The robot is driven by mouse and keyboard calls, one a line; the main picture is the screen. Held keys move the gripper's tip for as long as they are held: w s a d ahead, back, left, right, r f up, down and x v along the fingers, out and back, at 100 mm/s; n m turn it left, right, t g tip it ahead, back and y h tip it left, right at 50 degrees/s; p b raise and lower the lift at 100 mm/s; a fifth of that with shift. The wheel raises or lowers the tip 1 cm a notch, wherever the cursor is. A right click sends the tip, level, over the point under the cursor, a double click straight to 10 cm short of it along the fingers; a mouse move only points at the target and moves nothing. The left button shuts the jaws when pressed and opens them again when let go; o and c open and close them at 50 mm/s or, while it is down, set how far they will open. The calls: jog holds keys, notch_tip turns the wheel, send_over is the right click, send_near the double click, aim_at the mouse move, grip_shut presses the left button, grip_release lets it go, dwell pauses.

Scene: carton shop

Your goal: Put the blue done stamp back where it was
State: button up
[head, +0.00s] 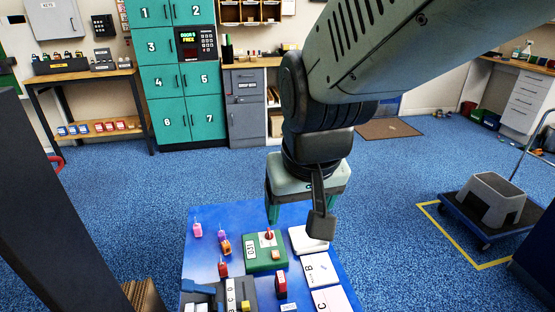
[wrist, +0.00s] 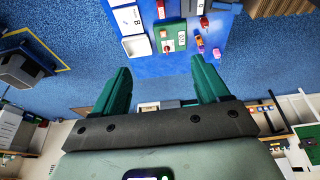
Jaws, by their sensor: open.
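My gripper (head: 302,218) hangs above the far part of a blue tabletop (head: 200,262). In the wrist view my gripper (wrist: 160,72) has its two green fingers spread wide with nothing between them. I cannot clearly make out a blue done stamp. A blue-grey piece (head: 196,287) lies at the near left of the tabletop, too small to identify. A red and black block (head: 281,284), perhaps a stamp, stands right of centre. A green box (head: 262,254) carries a white label, a red knob and an orange piece; it also shows in the wrist view (wrist: 178,29).
A white tray (head: 306,240) and cards marked B (head: 319,270) and C (head: 330,299) line the tabletop's right side. Small pink (head: 197,230), orange (head: 225,248) and red (head: 223,269) pieces stand at left. Teal lockers (head: 185,100) are behind; a trolley (head: 487,215) stands at right.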

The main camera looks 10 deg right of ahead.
jog(key=s+r+t, duration=0.2)
jog(key=s+r, duration=0.5)
jog(key=r, duration=0.1)
jog(key=shift+s+d+r, duration=0.15)
jog(key=shift+d+r, duration=0.05)
jog(key=shift+r, duration=0.2)
dwell(0.6)
